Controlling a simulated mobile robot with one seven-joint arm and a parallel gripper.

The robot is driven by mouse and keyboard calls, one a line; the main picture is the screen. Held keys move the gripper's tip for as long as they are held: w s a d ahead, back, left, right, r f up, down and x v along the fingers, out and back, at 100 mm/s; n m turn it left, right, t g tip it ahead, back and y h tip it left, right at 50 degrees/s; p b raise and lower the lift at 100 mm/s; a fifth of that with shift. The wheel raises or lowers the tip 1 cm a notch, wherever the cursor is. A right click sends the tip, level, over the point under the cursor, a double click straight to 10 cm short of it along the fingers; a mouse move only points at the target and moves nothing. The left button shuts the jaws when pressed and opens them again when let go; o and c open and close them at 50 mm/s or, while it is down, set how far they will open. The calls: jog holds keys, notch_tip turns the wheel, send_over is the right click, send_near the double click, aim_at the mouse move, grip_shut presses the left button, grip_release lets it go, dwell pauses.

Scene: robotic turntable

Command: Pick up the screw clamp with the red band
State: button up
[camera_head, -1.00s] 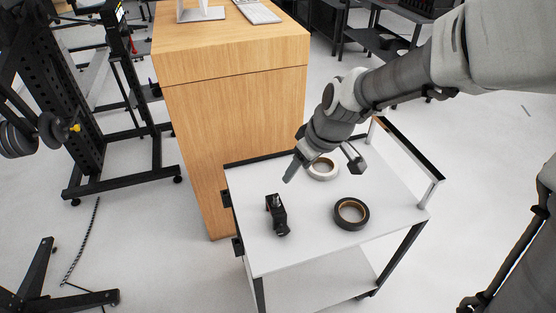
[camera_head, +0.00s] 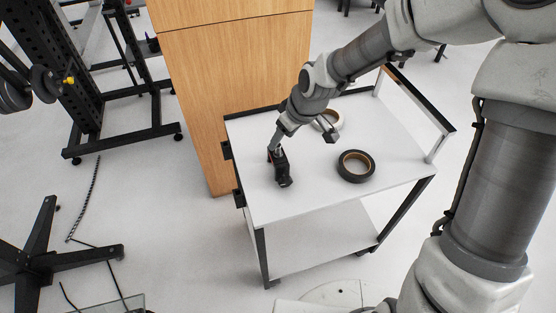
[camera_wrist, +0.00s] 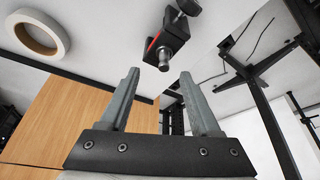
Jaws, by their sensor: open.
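The black screw clamp (camera_head: 281,168) lies on the white top of the cart (camera_head: 325,203), near its left side. In the wrist view the clamp (camera_wrist: 170,38) shows a red band, a metal screw end and a dark knob, beyond the fingertips and roughly centred between them. My gripper (camera_wrist: 158,75) is open with nothing between its fingers. In the head view my gripper (camera_head: 304,140) is low over the cart top, with one finger close to the clamp's far end. I cannot tell whether that finger touches it.
A black tape roll (camera_head: 356,166) lies right of the clamp. A white tape roll (camera_head: 328,120) lies behind my gripper, partly hidden; it also shows in the wrist view (camera_wrist: 38,33). A wooden cabinet (camera_head: 215,85) stands behind the cart. The cart top's front is clear.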

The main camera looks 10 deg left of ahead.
aim_at(279, 145)
jog(key=x, duration=0.3)
jog(key=b+x, duration=0.1)
jog(key=shift+s+a+f, duration=0.1)
jog(key=shift+s+f, duration=0.2)
jog(key=shift+f, duration=0.15)
grip_shut()
jog(key=shift+r, duration=0.1)
dwell(0.9)
